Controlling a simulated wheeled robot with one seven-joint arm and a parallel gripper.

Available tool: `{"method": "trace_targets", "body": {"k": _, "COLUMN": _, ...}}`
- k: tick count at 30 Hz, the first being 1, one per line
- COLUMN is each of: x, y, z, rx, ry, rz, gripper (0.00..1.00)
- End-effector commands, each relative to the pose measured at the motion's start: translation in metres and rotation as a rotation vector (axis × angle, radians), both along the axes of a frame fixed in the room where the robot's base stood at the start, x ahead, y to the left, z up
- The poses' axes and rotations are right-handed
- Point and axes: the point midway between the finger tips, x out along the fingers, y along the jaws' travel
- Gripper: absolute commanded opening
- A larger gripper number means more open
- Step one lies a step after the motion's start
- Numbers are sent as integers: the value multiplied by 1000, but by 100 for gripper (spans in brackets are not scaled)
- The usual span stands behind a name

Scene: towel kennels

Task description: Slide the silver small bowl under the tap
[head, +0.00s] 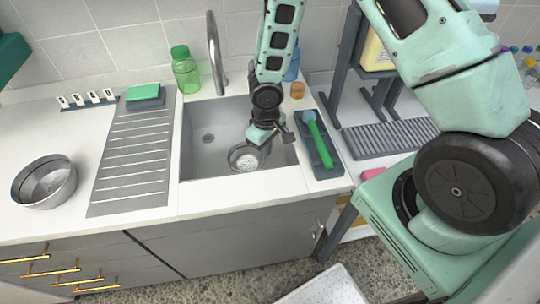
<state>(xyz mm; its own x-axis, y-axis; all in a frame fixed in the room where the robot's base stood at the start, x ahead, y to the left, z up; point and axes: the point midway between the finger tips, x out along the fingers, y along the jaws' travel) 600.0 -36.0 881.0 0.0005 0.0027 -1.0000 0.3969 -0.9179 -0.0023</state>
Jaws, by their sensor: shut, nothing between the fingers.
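A small silver bowl (236,165) sits in the grey sink (200,163), toward the front and right of the drain. Its inside looks pale and speckled. The curved metal tap (214,55) rises at the back of the sink, left of my arm. The bowl is in front of the tap and a little to its right. My gripper (259,142) reaches down into the sink at the bowl's upper right edge and partly covers it. It is shut with nothing held. I cannot tell whether it touches the rim.
A larger silver bowl (45,183) stands on the left counter beside the grooved drainboard (130,160). A green bottle (185,72) stands behind the sink. A tray with a green brush (318,138) lies right of the sink. The left part of the sink is clear.

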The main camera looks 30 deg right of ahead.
Motion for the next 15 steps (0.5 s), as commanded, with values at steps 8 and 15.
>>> {"method": "trace_targets", "body": {"k": 8, "x": -2, "y": 0, "z": -50, "rx": -4, "ry": 5, "rz": 5, "gripper": 0}}
{"method": "trace_targets", "body": {"k": 15, "x": -1, "y": 0, "z": -82, "rx": -4, "ry": 2, "rz": 2, "gripper": 0}}
